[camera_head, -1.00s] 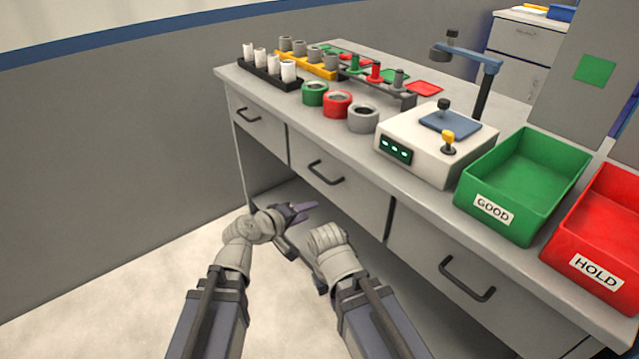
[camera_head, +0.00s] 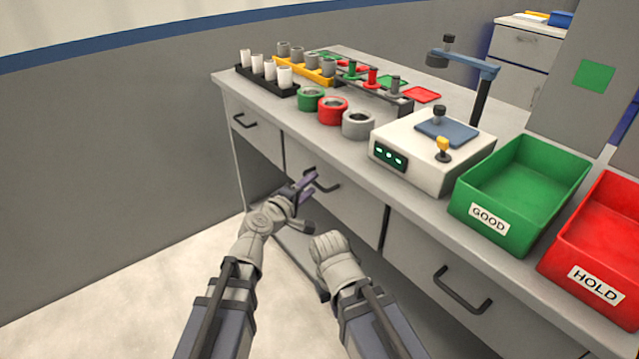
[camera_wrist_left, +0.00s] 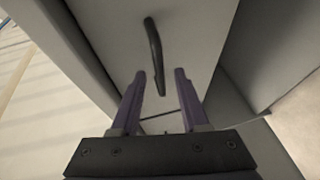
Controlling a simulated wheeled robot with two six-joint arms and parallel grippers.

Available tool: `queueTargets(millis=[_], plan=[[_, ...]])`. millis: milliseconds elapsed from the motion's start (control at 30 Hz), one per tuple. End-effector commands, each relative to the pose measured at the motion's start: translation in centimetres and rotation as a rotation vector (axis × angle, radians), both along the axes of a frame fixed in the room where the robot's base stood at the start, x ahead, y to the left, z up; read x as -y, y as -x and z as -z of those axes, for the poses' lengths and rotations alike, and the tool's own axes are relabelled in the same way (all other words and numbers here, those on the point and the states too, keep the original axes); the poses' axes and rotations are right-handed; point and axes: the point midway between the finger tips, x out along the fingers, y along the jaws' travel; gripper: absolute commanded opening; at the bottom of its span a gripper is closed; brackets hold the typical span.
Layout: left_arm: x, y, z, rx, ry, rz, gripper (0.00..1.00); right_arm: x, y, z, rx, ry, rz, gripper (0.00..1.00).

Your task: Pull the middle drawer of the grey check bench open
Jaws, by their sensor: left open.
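The grey check bench (camera_head: 412,205) has a row of drawers along its front, and all look shut. The middle drawer (camera_head: 350,203) has a dark bar handle (camera_head: 327,186), partly covered by my left gripper in the head view. My left gripper (camera_head: 308,184) is open, its purple fingers at the handle's left part. In the left wrist view the handle (camera_wrist_left: 155,55) runs lengthwise, its lower end between the open fingers (camera_wrist_left: 160,85); I cannot tell whether they touch it. My right arm (camera_head: 345,280) is low in front of the bench; its gripper's fingers are hidden.
The left drawer (camera_head: 252,125) and right drawer (camera_head: 440,265) have similar handles. On the bench top are a white device (camera_head: 425,160), a green GOOD bin (camera_head: 500,225), a red HOLD bin (camera_head: 570,250), coloured rings and pipe racks. Floor to the left is clear.

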Motion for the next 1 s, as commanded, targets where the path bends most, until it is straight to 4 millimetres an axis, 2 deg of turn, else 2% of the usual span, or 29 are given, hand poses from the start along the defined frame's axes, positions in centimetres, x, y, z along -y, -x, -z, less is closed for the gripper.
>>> queueTargets(millis=[33, 133, 433, 833, 1000], plan=[[0.11, -0.89, 0.3, 0.0, 0.0, 0.0, 0.45, -0.01, 0.0, 0.29, 0.0, 0.0, 0.0, 0.0], [0.21, -1.6, 0.46, 0.0, 0.0, 0.0, 0.45, -0.01, 0.0, 0.45, 0.0, -0.001, -0.001, 0.0], [0.23, -1.77, 0.45, 0.0, 0.0, 0.001, 0.45, -0.02, 0.0, 0.44, 0.0, -0.001, -0.001, 0.0], [0.24, -1.75, 0.45, 0.0, -0.001, 0.001, 0.01, -0.02, 0.0, 0.44, 0.0, -0.001, -0.001, 0.0], [0.24, -1.75, 0.46, 0.0, -0.001, 0.001, 0.0, -0.02, 0.0, 0.44, 0.0, -0.001, -0.001, 0.0]])
